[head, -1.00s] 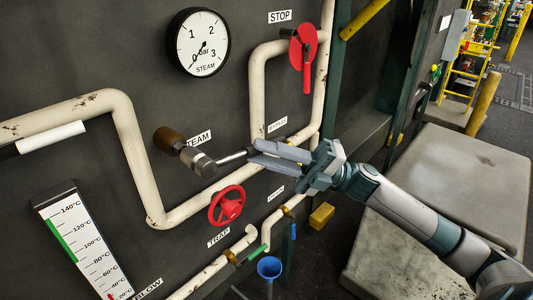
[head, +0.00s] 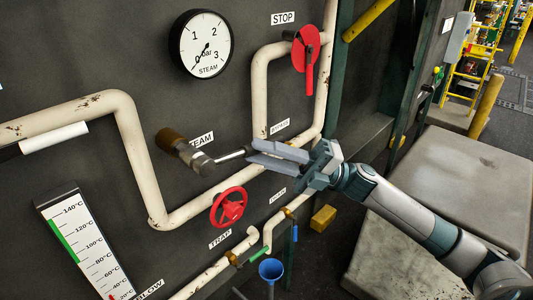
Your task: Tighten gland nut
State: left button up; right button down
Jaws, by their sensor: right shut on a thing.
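A brown cylindrical gland fitting (head: 171,140) sticks out from the dark panel, with a grey metal nut or wrench head (head: 203,164) at its outer end. I cannot tell the nut apart from the tool head. A thin metal handle (head: 232,155) runs right from it to my right gripper (head: 252,152). The gripper's two long grey fingers point left and close on the handle's end, which they partly hide. My left gripper is not in view.
Cream pipes (head: 130,150) run around the fitting. A red handwheel (head: 229,207) sits below it, and a red stop lever (head: 306,62) is upper right. A steam gauge (head: 202,44) is above. A blue funnel (head: 270,270) stands below. A grey block (head: 460,180) lies under my right arm.

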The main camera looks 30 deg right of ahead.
jog(key=shift+w+a, duration=0.3)
jog(key=shift+w, duration=0.5)
jog(key=c, duration=2.2)
grip_release()
grip_shut()
jog(key=shift+t, duration=0.3)
jog(key=shift+a+f+m+t+y+b, duration=0.15)
jog(key=shift+f+m+t+y+b, duration=0.15)
jog(key=shift+f+m+b, duration=0.4)
jog(key=shift+s+a+f+m+t+b, duration=0.15)
jog(key=shift+f+m+t+b, duration=0.2)
jog(key=shift+t+b, duration=0.25)
jog(key=shift+a+f, duration=0.1)
jog(key=shift+f, duration=0.05)
